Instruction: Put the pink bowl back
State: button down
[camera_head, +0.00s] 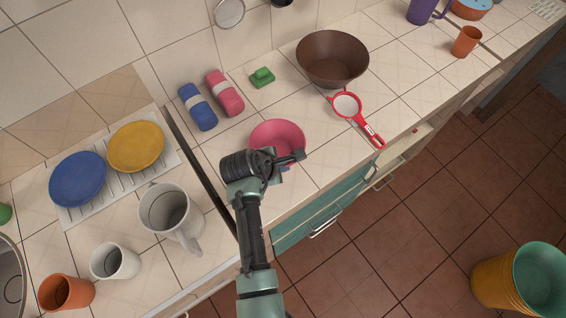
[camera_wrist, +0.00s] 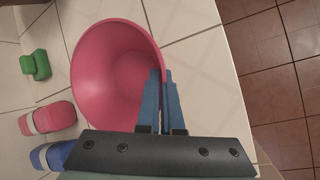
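The pink bowl (camera_head: 277,133) is upright at the counter's front part, and my gripper (camera_head: 290,160) is at its near rim. In the wrist view the bowl (camera_wrist: 108,70) appears large and empty. There my gripper's two blue fingers (camera_wrist: 163,72) are close together with the bowl's rim between them, one finger inside and one outside. I cannot tell whether the bowl touches the counter. My wrist hides part of its near side in the head view.
At left are a rack with blue (camera_head: 77,179) and yellow (camera_head: 136,146) plates, and a grey pitcher (camera_head: 166,212).

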jog(key=shift+f, duration=0.1)
jog(key=c, duration=1.1)
grip_release()
